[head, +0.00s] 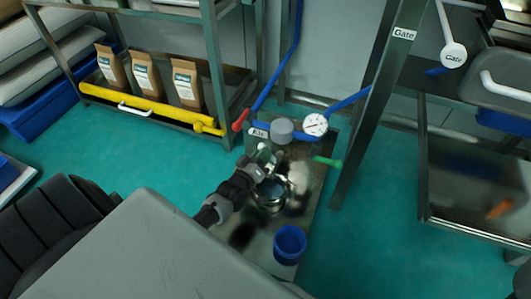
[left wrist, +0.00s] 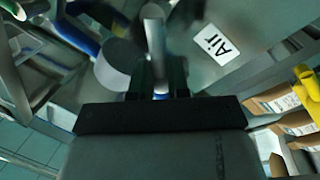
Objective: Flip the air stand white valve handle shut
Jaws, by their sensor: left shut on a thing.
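My left gripper (head: 264,158) is at the air stand, just below its "Air" label (head: 258,133) in the head view. In the left wrist view the two dark fingers (left wrist: 157,78) are shut on a pale bar, the white valve handle (left wrist: 155,42), which stands up between them. The fingers and arm hide most of the handle in the head view. The "Air" label (left wrist: 225,45) shows right of the handle in the left wrist view. My right gripper is in neither view.
On the stand are a red lever (head: 241,119), a grey knob (head: 281,130), a round gauge (head: 315,124) and a green handle (head: 328,162). A blue cup (head: 289,243) is below. A shelf with brown bags (head: 146,77) is at left. Teal floor (head: 375,215) is clear at right.

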